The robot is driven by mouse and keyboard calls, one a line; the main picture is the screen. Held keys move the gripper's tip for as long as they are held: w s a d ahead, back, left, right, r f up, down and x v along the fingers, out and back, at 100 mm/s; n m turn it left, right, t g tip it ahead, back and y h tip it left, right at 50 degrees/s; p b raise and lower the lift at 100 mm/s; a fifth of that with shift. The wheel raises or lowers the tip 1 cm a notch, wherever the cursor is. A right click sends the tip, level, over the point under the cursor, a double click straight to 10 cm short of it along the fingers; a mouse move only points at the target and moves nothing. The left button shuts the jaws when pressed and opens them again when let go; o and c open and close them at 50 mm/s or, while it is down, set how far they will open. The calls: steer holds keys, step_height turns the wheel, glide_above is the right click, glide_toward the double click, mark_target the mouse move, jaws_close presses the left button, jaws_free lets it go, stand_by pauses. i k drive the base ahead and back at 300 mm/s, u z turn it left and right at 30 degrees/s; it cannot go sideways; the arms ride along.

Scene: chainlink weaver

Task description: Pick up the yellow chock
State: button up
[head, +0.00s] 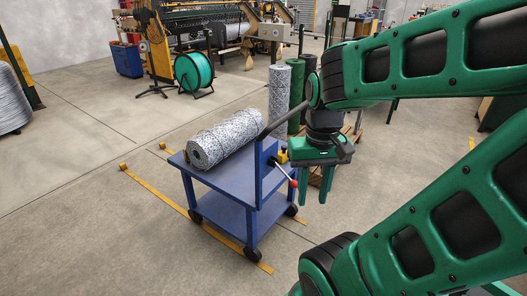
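A small yellow block (283,156), which looks like the yellow chock, shows at the right end of the blue cart's top (225,180), partly hidden behind the cart's upright and close to my gripper's body. A mesh roll (225,138) lies on the cart to its left. My gripper (315,199) points down at the right of the cart. Its two green fingers are apart with nothing visible between them. The gripper appears to the right of the yellow block; the distance in depth is hard to tell.
A lever with a red knob (293,183) sticks out at the cart's right end. Upright mesh rolls (279,92) stand behind. A green hose reel (194,72) is at the back. Yellow tape (160,193) marks the floor. The floor left of the cart is clear.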

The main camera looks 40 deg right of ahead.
mark_target(282, 156)
steer(key=z, duration=0.55)
steer(key=i, duration=1.15)
steer(key=z, duration=0.7)
